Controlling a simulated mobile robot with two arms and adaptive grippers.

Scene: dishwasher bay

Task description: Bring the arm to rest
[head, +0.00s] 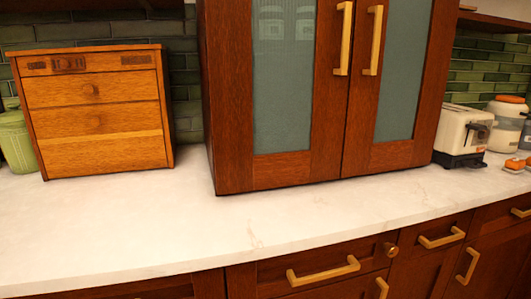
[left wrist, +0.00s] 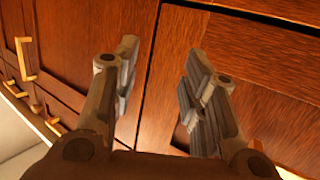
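My left gripper (left wrist: 158,82) shows in the left wrist view, with its two grey fingers spread apart. It is open and nothing is between the fingers. Behind it is a brown wooden cabinet front (left wrist: 170,50). I cannot tell how far the fingertips are from the wood. Neither of my arms shows in the head view. My right gripper is in no frame.
A white countertop (head: 130,230) is largely clear in front. A wooden drawer box (head: 95,115) stands left beside a green canister (head: 15,140). A glass-door cabinet (head: 228,100) stands mid-counter. A toaster (head: 458,135) and jar (head: 507,125) stand right. Drawer handles (head: 325,270) protrude below.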

